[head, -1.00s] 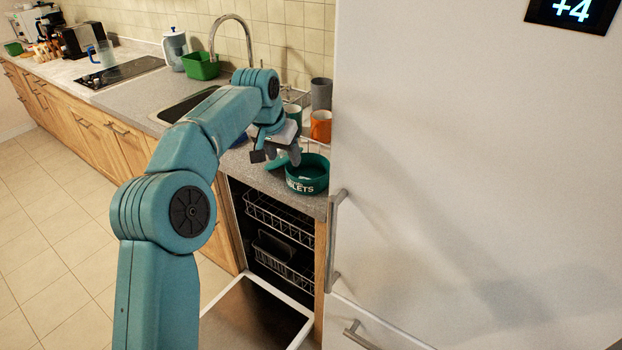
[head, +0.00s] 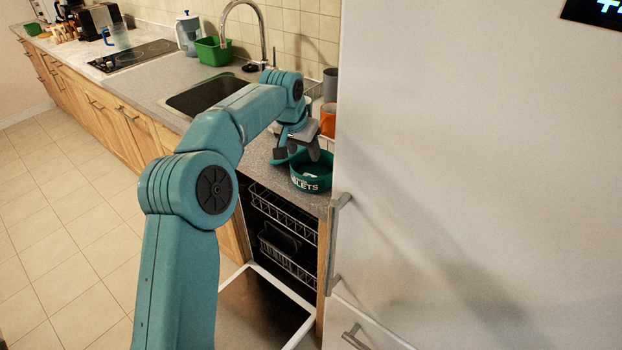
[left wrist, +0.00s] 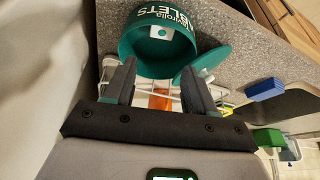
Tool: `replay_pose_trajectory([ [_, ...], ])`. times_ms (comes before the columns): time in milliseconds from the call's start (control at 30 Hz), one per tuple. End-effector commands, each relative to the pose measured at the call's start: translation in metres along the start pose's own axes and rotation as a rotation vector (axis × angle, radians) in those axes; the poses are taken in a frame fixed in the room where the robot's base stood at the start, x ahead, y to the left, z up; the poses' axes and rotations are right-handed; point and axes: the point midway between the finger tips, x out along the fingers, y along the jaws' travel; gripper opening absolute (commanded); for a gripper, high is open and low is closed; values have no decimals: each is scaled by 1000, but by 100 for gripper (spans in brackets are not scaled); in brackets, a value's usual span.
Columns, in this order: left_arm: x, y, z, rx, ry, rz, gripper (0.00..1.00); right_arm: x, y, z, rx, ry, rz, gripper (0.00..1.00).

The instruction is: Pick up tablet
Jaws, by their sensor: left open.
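A round teal tub (head: 312,184) marked "...LETS" stands on the counter edge above the open dishwasher. In the left wrist view the tub (left wrist: 135,48) shows its open mouth, with a small white tablet (left wrist: 161,32) inside. Its teal lid (left wrist: 212,60) is off, beside the rim. My left gripper (head: 303,152) is just above and behind the tub, pointing down. In the left wrist view its two fingers (left wrist: 158,68) are apart, with nothing held between them, short of the tub's mouth. My right gripper is not in view.
The tall white fridge (head: 470,180) stands close to the tub's right. An orange mug (head: 327,121) and a grey mug (head: 330,85) stand behind the gripper. The sink (head: 205,97) and a green basin (head: 213,50) are to the left. The dishwasher door (head: 265,310) hangs open below.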

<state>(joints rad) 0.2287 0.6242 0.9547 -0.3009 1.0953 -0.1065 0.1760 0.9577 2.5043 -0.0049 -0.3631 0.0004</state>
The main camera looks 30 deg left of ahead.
Motion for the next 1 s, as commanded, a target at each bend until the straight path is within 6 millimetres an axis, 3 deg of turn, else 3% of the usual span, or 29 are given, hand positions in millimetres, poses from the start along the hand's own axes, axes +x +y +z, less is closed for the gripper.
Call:
replay_pose_trajectory([
  [200,43,0,0,0,-2,0,55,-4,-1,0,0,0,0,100],
  [433,62,0,-1,0,-2,0,55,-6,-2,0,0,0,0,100],
  [700,103,1,0,-1,-1,0,55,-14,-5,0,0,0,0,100],
  [1000,109,1,0,0,1,0,52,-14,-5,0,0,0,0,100],
])
